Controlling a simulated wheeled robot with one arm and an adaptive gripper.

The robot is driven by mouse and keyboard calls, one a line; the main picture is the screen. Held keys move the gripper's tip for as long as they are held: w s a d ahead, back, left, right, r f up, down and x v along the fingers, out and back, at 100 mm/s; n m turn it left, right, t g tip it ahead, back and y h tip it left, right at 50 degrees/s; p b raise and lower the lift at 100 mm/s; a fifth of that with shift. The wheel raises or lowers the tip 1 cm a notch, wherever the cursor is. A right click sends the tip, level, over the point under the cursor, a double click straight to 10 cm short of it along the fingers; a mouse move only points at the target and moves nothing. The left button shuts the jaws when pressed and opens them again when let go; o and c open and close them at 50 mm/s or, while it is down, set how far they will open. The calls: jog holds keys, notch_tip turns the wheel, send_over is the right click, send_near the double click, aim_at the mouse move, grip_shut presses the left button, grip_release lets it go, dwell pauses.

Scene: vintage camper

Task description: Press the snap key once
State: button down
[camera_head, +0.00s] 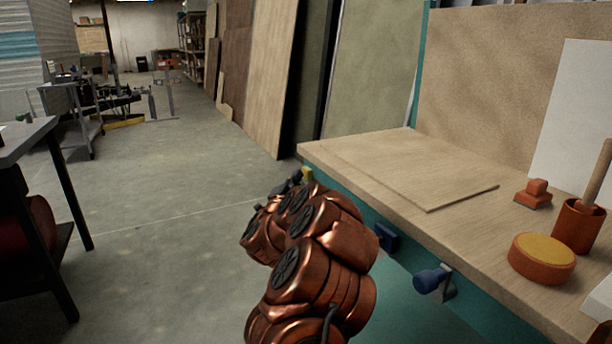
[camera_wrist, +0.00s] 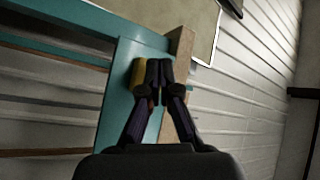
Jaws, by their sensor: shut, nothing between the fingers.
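My gripper (camera_head: 293,183) is at the far left end of the teal-sided bench, partly hidden behind my copper arm. In the wrist view its fingers (camera_wrist: 153,72) are shut together with nothing between them. A small yellow block (camera_head: 307,174) sits on the teal side just beyond the fingertips; I cannot tell for certain that it is the snap key. In the wrist view this yellow block (camera_wrist: 119,79) shows left of the fingers, partly covered by them. I cannot tell whether they touch.
The wooden bench top (camera_head: 375,143) holds a thin board (camera_head: 410,170), an orange block (camera_head: 535,193), a round yellow-topped pad (camera_head: 543,258) and an orange cup (camera_head: 577,226). A blue knob (camera_head: 430,281) and a dark blue block (camera_head: 386,238) stick out of the bench's side.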

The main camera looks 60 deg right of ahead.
jog(key=shift+s+d, duration=0.3)
jog(key=shift+d, duration=0.15)
dwell(1.0)
jog(key=shift+w+a, duration=0.5)
jog(key=shift+a, duration=0.3)
dwell(0.3)
jog(key=shift+w+a+p, duration=0.4)
jog(key=shift+w+a, duration=0.3)
jog(key=shift+a, duration=0.35)
jog(key=shift+w+a+p, duration=0.35)
jog(key=shift+w+a, duration=0.35)
jog(key=shift+a, duration=0.35)
jog(key=shift+w, duration=0.1)
